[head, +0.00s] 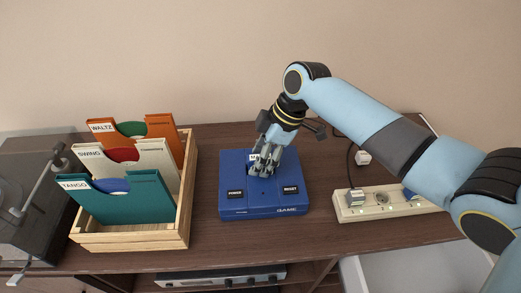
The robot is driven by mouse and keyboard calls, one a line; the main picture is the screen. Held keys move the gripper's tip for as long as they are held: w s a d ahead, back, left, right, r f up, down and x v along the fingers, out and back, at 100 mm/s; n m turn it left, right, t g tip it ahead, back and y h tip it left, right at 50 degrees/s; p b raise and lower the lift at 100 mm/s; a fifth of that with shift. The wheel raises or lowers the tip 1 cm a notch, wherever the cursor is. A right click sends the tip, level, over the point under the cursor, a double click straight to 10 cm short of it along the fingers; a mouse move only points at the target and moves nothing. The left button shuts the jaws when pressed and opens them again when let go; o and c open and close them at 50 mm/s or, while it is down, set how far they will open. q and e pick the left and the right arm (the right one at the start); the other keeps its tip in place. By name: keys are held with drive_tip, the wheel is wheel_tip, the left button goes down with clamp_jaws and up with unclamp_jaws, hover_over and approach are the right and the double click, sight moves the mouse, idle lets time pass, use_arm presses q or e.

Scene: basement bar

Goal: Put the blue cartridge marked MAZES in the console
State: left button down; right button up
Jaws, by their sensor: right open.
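The blue console (263,208) sits on the brown wooden top, with a POWER button on the left and a RESET button on the right. My right gripper (262,172) is over the middle of the console, pointing down, with its fingers open. A white label starting with "M" shows just behind the fingers, on what looks like the blue cartridge (252,157) at the console's slot. The fingers hide most of it, so I cannot tell how deep it sits. My left gripper is not in view.
A wooden crate (130,240) with record sleeves marked WALTZ, SWING and TANGO stands to the left. A turntable (30,215) is at the far left. A power strip (375,213) and a loose white plug (362,157) lie to the right. A silver device (220,277) is on the shelf below.

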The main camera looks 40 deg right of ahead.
drive_tip(key=v, duration=1.2)
idle(0.3)
